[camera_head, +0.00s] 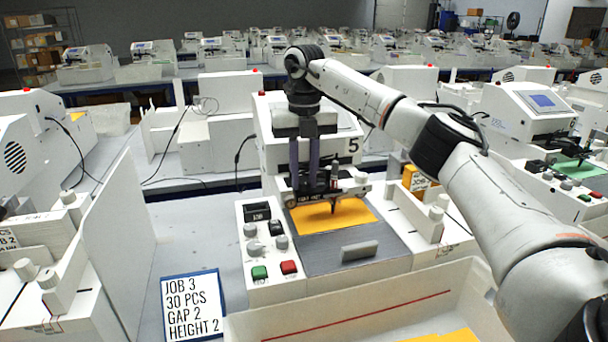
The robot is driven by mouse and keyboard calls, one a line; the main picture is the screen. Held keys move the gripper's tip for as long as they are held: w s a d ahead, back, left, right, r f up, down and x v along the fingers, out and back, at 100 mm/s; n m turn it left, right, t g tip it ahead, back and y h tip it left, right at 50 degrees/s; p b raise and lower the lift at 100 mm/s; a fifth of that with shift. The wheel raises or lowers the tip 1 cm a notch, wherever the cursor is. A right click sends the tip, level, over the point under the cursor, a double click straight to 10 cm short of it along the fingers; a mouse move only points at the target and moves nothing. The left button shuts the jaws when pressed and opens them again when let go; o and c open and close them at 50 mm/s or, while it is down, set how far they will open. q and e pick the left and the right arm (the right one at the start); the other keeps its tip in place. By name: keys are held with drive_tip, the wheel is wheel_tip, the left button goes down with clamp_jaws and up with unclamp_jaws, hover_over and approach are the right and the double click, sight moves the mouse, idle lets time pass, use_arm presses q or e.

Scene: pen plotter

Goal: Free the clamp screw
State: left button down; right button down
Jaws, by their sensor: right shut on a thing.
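The pen plotter marked 5 (268,148) stands ahead of me. My right gripper (304,187) reaches down from above in front of it. Its two dark fingers end at the left part of the dark pen carriage (345,188). The pen (333,178) stands upright in the carriage just right of the fingers. Its tip is over an orange card (318,219) on the grey bed (385,240). My left gripper is out of view.
A control panel with knobs and green (260,272) and red (289,267) buttons is left of the bed. A job sign (192,308) and a white tray (260,324) are in front. A tall white panel (122,240) stands at the left.

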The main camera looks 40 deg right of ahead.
sight(304, 182)
drive_tip(key=n, duration=0.4)
drive_tip(key=shift+n, duration=2.3)
drive_tip(key=c, duration=1.5)
unclamp_jaws()
drive_tip(key=shift+c, duration=0.2)
drive_tip(key=shift+r, duration=0.15)
wheel_tip(304, 182, up, 10)
